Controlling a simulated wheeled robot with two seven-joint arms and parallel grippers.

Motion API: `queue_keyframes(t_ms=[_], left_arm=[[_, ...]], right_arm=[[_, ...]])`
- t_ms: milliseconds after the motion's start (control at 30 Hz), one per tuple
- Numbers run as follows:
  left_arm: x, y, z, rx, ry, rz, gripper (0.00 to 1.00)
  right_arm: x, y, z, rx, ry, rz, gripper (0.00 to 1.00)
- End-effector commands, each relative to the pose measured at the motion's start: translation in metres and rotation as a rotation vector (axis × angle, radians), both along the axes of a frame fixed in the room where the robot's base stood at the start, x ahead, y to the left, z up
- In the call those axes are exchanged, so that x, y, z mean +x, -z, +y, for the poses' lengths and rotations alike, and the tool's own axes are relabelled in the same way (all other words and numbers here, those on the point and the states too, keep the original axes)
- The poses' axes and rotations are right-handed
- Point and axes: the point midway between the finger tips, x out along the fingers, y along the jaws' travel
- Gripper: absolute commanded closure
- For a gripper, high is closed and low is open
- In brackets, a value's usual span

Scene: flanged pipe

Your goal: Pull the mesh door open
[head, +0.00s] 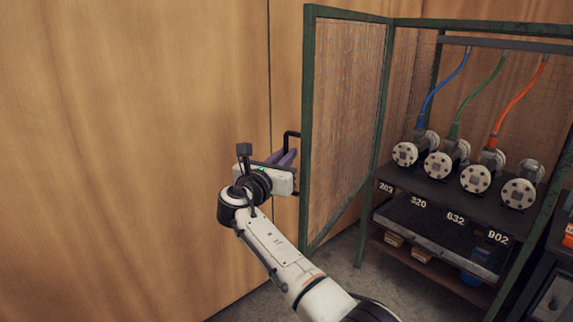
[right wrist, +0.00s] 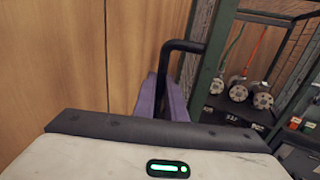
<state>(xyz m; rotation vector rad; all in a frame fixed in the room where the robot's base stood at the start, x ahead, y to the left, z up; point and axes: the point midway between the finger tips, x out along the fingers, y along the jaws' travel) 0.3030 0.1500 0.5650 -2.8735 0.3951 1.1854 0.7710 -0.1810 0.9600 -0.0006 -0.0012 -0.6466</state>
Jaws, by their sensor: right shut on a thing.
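The mesh door (head: 345,110) has a green frame and stands swung open at the left side of the cabinet. A black bar handle (head: 291,135) sits on its free edge; it also shows in the right wrist view (right wrist: 183,46). My right gripper (head: 287,158) is at the handle, its purple fingers (right wrist: 163,98) shut on it. The exact contact is partly hidden by the gripper body. My left gripper is in neither view.
The open cabinet holds a shelf (head: 450,189) with several flanged pipes and blue, green and orange hoses. A drawer or tray (head: 432,232) is below. A wooden wall (head: 130,130) is close to my gripper on the left. A dark unit (head: 548,290) stands at the right.

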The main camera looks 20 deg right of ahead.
Motion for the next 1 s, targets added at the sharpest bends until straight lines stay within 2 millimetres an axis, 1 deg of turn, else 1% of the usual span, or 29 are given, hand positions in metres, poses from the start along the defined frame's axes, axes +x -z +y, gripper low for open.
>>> queue_keyframes(t_ms=[33,533,567,600,867,1000], left_arm=[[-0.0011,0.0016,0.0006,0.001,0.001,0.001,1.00],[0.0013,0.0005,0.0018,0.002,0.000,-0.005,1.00],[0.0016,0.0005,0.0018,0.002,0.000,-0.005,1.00],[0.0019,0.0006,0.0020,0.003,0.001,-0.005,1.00],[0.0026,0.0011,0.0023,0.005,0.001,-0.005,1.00],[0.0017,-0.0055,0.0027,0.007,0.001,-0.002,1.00]], right_arm=[[0.0018,-0.0002,-0.0034,-0.001,0.007,-0.001,1.00],[0.0040,-0.0008,-0.0052,-0.001,0.013,-0.001,1.00],[0.0039,-0.0008,-0.0052,-0.001,0.013,-0.001,0.86],[0.0040,-0.0007,-0.0050,-0.001,0.013,-0.001,0.82],[0.0037,-0.0004,-0.0028,0.000,0.009,0.000,0.82],[-0.0003,-0.0026,0.0010,-0.001,0.008,0.001,0.82]])
